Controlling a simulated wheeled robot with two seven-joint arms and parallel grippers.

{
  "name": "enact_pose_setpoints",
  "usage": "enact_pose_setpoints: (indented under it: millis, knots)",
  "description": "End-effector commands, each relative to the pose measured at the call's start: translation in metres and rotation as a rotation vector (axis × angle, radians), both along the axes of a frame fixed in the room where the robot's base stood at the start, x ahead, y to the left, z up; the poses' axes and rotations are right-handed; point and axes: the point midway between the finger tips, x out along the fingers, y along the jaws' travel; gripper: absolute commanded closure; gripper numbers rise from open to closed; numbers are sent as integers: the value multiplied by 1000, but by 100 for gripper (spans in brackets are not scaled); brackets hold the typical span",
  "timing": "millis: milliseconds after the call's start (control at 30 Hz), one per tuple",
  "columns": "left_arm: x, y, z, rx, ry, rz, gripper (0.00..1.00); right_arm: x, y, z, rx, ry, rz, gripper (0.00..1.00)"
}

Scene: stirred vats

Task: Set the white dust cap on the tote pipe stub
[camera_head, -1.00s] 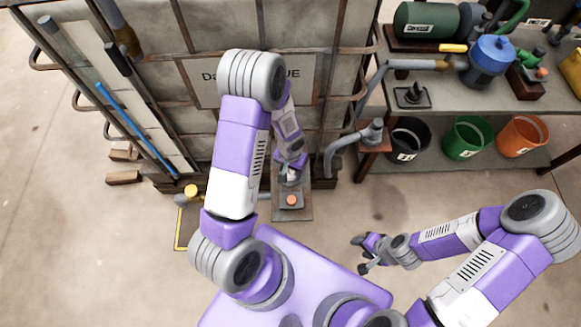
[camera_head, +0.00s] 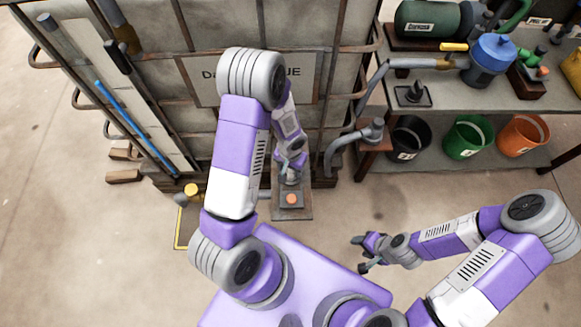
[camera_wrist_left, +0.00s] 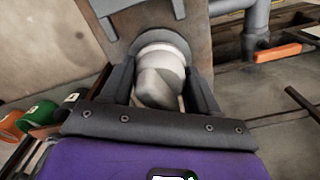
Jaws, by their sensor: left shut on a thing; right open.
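The white dust cap (camera_wrist_left: 158,82) is between the two dark fingers of my left gripper (camera_wrist_left: 160,72) in the left wrist view. My left gripper is shut on it. Beyond the cap, a round grey collar (camera_wrist_left: 172,38) rings its far end, in front of a brown board. I cannot tell whether the cap touches this collar or whether the collar is the pipe stub. In the head view my left gripper (camera_head: 291,175) is low at the tote's front, and the cap is hard to make out. My right gripper (camera_head: 362,254) is open and empty above the floor.
The caged tote (camera_head: 335,75) stands behind my left arm. A plate with an orange button (camera_head: 291,199) lies just in front of my left gripper. A bent grey pipe (camera_head: 345,148) is to its right. Black, green (camera_head: 467,138) and orange buckets stand under the bench.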

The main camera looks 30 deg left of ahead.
Motion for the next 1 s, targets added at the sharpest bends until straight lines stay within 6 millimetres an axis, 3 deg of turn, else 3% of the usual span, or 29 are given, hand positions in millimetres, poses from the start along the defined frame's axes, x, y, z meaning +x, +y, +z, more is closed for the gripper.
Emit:
enact_pose_setpoints:
  millis: [1000]
  knots:
    - [0, 0, -6, 0, 0, 1, 69, 0, 0, -8, 0, 0, 0, 50]
